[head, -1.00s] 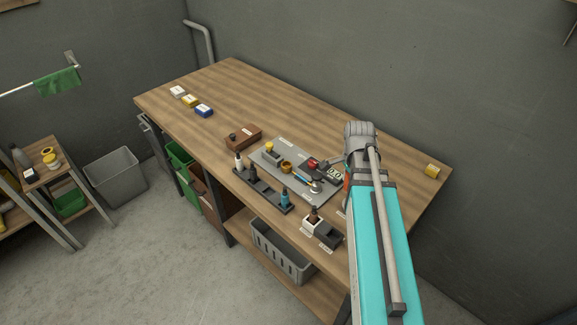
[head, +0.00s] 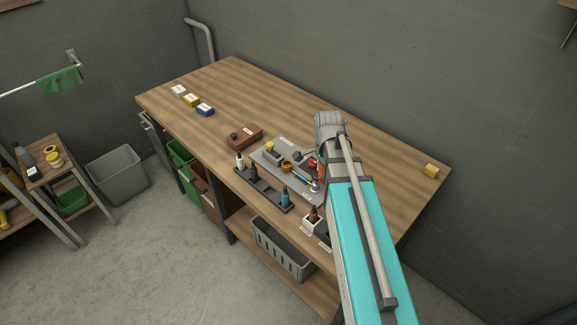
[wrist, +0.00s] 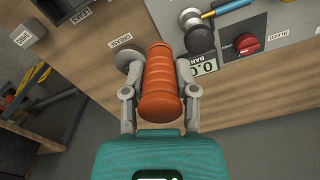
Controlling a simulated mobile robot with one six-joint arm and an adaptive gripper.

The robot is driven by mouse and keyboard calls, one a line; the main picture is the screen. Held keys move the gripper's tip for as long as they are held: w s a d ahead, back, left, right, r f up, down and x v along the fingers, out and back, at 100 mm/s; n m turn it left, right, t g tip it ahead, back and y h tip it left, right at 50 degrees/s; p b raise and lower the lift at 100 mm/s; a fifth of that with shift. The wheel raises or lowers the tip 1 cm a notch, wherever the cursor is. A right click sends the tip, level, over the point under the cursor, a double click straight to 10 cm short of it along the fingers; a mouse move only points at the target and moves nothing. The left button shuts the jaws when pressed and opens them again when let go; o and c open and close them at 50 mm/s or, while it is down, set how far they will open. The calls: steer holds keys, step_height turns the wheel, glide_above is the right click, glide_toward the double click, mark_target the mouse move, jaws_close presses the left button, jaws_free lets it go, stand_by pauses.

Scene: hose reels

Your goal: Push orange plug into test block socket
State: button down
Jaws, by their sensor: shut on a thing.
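My gripper (wrist: 160,78) is shut on the ribbed orange plug (wrist: 160,90), with one finger on each side of it. In the head view a sliver of orange (head: 320,171) shows beside my arm. The plug is apart from the grey test plate (wrist: 222,14), which lies at the upper right of the wrist view. The plate carries a dark round fitting (wrist: 199,39), a red knob (wrist: 246,43) and a display reading zeros (wrist: 203,68). I cannot tell which part is the test block socket. My arm hides part of the plate in the head view.
A dark rack with bottles (head: 262,190) and a brown box (head: 245,137) stand near the plate.

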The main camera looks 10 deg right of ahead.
steer(key=w+a+r+p, duration=0.1)
steer(key=w+a, duration=0.1)
steer(key=a, duration=0.4)
steer(key=w+a+r+n+p, duration=0.1)
steer(key=w+a+r, duration=0.1)
steer(key=a, duration=0.5)
steer(key=shift+a+p, duration=0.3)
steer(key=shift+p, duration=0.05)
steer(key=shift+w, duration=0.15)
steer(key=w+d+f+b, duration=0.1)
steer(key=w+f+b, duration=0.1)
steer(key=w, duration=0.1)
steer(key=w+d+f+b, duration=0.2)
steer(key=w+f+b, duration=0.1)
steer(key=w, duration=0.1)
steer(key=w+d+f+b, duration=0.1)
steer(key=w+f+b, duration=0.2)
steer(key=w, duration=0.1)
steer(key=shift+w+d+f, duration=0.1)
steer(key=shift+w+d, duration=0.1)
steer(key=shift+d, duration=0.1)
steer(key=shift+w+d+f+b, duration=0.2)
steer(key=shift+w+f+b, duration=0.25)
steer(key=shift+b, duration=0.1)
steer(key=shift+w+d+f+b, duration=0.1)
steer(key=shift+w+f+b, duration=0.15)
steer(key=shift+f+b, duration=0.25)
steer(key=shift+w+f+b, duration=0.15)
steer(key=shift+f+b, duration=1.35)
